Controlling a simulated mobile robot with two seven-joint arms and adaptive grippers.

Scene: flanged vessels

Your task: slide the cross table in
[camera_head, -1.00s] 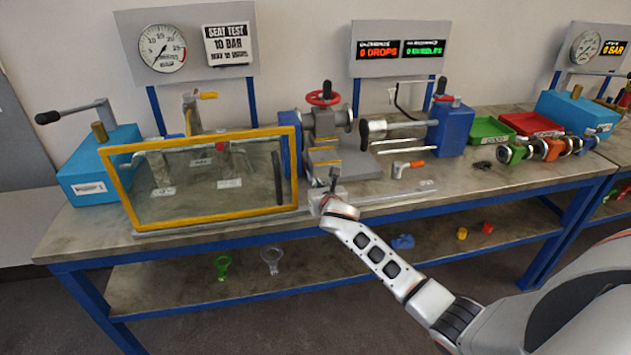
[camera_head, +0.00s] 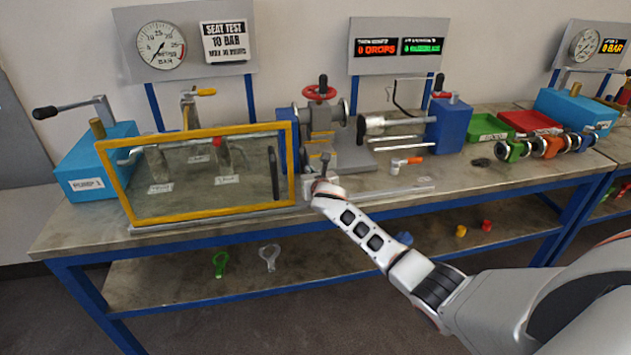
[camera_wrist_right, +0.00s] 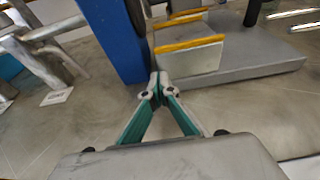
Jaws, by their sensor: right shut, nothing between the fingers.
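I take the cross table to be the grey block with yellow edges (camera_head: 322,140) under the valve with the red handwheel (camera_head: 319,92), on a flat grey base (camera_head: 358,158). In the right wrist view, the yellow-edged block (camera_wrist_right: 190,57) stands ahead, on the grey base plate (camera_wrist_right: 255,68). My right gripper (camera_head: 325,158) is in front of the block, at its near side. In the right wrist view its fingertips (camera_wrist_right: 158,82) are together and empty, just short of the block's lower left corner; contact cannot be told. My left gripper is out of view.
A yellow-framed clear guard (camera_head: 205,211) stands left of my right gripper. A blue post (camera_wrist_right: 112,38) rises close to the fingers. A grey rail (camera_head: 390,194) and an orange-handled tool (camera_head: 407,162) lie to the right. A blue block (camera_head: 450,126) stands beyond.

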